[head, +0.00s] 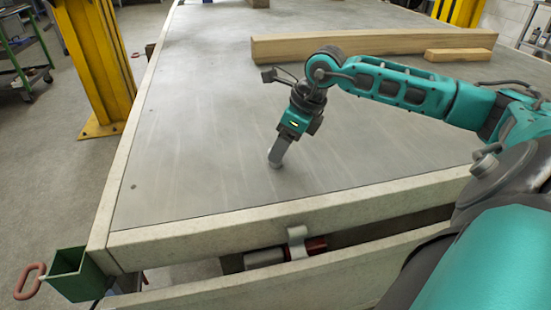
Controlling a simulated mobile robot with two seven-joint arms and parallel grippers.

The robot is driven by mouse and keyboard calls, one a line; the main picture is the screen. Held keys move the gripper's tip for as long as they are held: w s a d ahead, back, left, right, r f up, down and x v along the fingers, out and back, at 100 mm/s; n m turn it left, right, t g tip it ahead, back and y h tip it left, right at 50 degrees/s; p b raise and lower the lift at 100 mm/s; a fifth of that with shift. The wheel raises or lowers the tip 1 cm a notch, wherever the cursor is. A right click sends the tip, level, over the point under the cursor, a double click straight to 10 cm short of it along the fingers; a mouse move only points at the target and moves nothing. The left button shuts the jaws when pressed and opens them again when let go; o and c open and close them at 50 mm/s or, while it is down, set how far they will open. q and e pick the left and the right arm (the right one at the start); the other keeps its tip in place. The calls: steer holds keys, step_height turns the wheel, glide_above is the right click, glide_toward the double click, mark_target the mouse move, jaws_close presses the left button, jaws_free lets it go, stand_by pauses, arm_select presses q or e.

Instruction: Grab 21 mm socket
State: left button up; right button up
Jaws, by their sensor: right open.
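My right gripper (278,154) points down over the grey metal deck of the trailer frame (200,100), a little left of the middle of the head view. It is open. A small shiny grey round piece, which looks like the socket (274,164), sits on the deck right at the fingertips. The fingers partly hide it, and I cannot tell whether they touch it or reach around it. Its size marking is not readable. My left gripper is not in view.
A long wooden beam (370,45) and a short wood block (457,55) lie on the deck behind my right arm. Yellow posts (97,60) stand beyond the deck edges. A pale raised rail (290,218) runs along the near edge. The deck's left part is clear.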

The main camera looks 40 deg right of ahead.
steer(key=x, duration=0.3)
steer(key=shift+w+f+b, duration=0.25)
steer(key=shift+w+b, duration=0.05)
steer(key=shift+b, duration=0.1)
steer(key=c, duration=1.2)
